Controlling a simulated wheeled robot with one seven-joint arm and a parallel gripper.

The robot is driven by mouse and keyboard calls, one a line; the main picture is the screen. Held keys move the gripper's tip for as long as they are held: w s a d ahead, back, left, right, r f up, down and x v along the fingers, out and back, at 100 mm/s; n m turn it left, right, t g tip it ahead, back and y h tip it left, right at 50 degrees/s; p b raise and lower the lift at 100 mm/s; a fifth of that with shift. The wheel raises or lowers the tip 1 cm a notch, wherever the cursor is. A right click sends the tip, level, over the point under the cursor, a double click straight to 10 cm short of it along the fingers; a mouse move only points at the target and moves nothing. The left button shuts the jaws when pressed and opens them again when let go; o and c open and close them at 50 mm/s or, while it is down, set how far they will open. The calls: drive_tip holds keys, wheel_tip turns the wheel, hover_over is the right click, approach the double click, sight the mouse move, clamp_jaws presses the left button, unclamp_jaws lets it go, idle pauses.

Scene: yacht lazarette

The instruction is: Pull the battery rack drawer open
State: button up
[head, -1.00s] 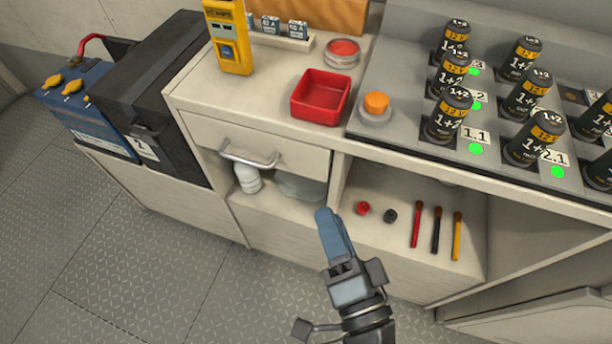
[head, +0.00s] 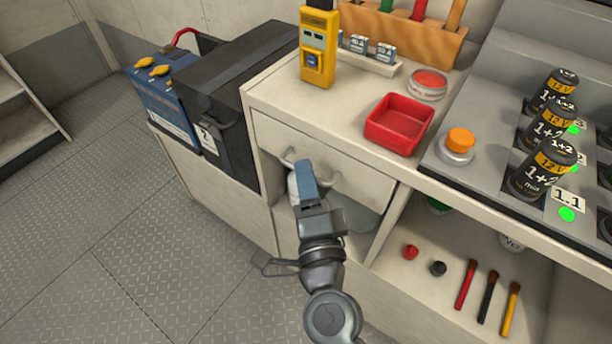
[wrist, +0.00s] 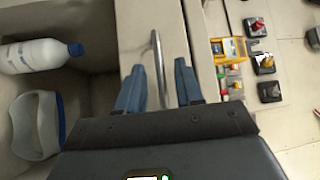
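The pale drawer (head: 355,184) sits under the countertop and its front looks flush with the cabinet. Its curved metal handle (head: 328,178) is partly hidden by my gripper (head: 304,172) in the head view. In the wrist view, the handle (wrist: 158,60) runs upright in the picture, with its near end between the two blue fingers of my gripper (wrist: 161,85). The fingers are apart, with a gap on each side of the bar. I cannot tell whether either finger touches it. The drawer front (wrist: 178,35) shows just right of the handle.
A white bottle (wrist: 40,56) and a pale container (wrist: 38,125) are in the open shelf below the drawer. A black box (head: 240,85) and blue battery (head: 160,105) stand left. The countertop holds a red tray (head: 400,124) and yellow meter (head: 318,48). The floor (head: 130,230) at left is clear.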

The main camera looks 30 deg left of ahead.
drive_tip(key=shift+w+a, duration=0.15)
drive_tip(key=shift+a, duration=0.05)
clamp_jaws()
idle(0.3)
